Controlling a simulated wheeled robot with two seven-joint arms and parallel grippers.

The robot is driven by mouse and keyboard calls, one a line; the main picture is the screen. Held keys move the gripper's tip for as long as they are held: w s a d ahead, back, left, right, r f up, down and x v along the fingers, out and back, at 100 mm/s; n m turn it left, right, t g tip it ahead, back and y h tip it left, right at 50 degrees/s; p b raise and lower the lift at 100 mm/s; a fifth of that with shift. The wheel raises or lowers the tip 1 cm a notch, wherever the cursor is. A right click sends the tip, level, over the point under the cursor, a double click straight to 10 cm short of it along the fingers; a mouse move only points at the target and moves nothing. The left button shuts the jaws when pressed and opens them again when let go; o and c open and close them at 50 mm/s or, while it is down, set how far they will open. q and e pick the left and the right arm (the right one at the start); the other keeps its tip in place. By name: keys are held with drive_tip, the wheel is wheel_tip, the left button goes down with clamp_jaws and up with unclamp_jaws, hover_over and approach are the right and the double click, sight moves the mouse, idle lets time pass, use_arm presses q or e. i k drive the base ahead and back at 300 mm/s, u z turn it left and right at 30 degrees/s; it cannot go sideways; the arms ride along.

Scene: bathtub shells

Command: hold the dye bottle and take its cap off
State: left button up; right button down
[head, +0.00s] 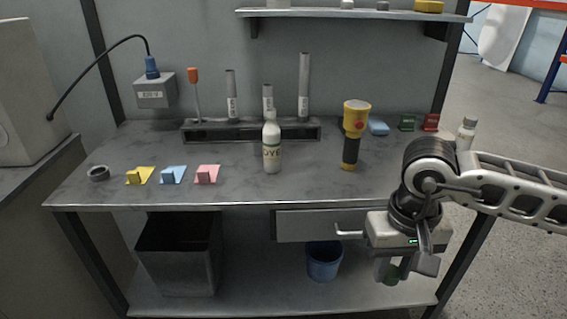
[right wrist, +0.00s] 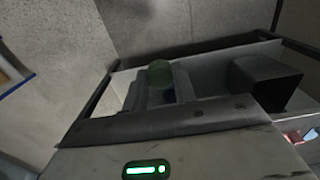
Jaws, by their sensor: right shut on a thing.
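The dye bottle (head: 271,152) is white with a printed label and stands upright on the workbench, left of the flashlight. Its narrow top is pale, and no gripper touches it. My right gripper (head: 397,271) is off the bench's front edge, low and to the right, well apart from the bottle. It is shut on a small green round thing (head: 388,273) that looks like a cap. The green thing also shows between the fingers in the right wrist view (right wrist: 160,73). My left gripper is not in view.
A yellow and black flashlight (head: 354,133) stands right of the bottle. A rack (head: 251,130) with grey tubes is behind it. Coloured pieces (head: 172,174) lie at the left. A drawer (head: 303,227), a dark bin (head: 180,255) and a blue bucket (head: 324,261) are below. The bench front middle is clear.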

sight(271, 132)
drive_tip(key=u, duration=0.9)
drive_tip(key=i, duration=1.4)
drive_tip(key=z, duration=0.3)
